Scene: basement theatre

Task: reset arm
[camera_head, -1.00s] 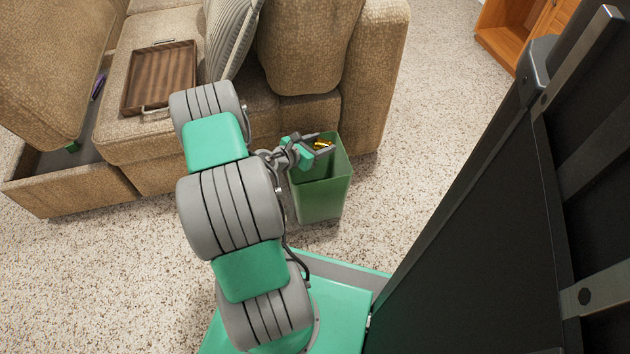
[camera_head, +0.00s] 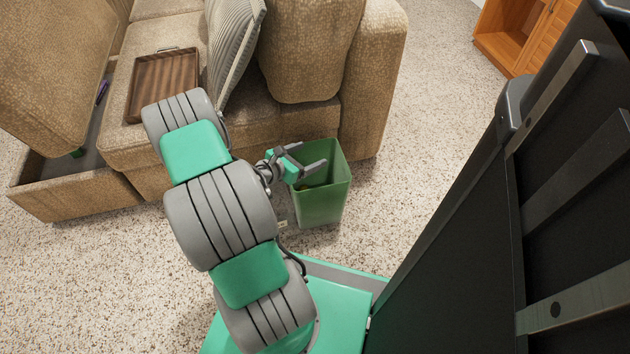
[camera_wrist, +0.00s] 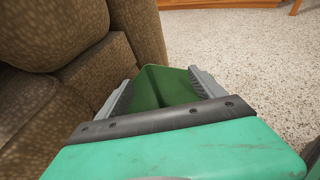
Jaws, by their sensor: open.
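My gripper (camera_head: 313,157) is open and empty in the head view, its fingers over the left part of the rim of a green bin (camera_head: 322,207). My arm bends from my base up the left side of the head view. In the wrist view my gripper (camera_wrist: 162,78) has its two fingers spread, with the green bin (camera_wrist: 158,92) between and beyond them. A small yellowish bit shows inside the bin, just below the gripper, too little to identify.
A brown sofa (camera_head: 372,90) stands close behind the bin. A wooden tray (camera_head: 163,85) lies on its seat, and a striped cushion (camera_head: 236,50) leans beside it. An orange wooden cabinet (camera_head: 520,35) is at the back right. Speckled floor (camera_head: 425,135) is clear right of the bin.

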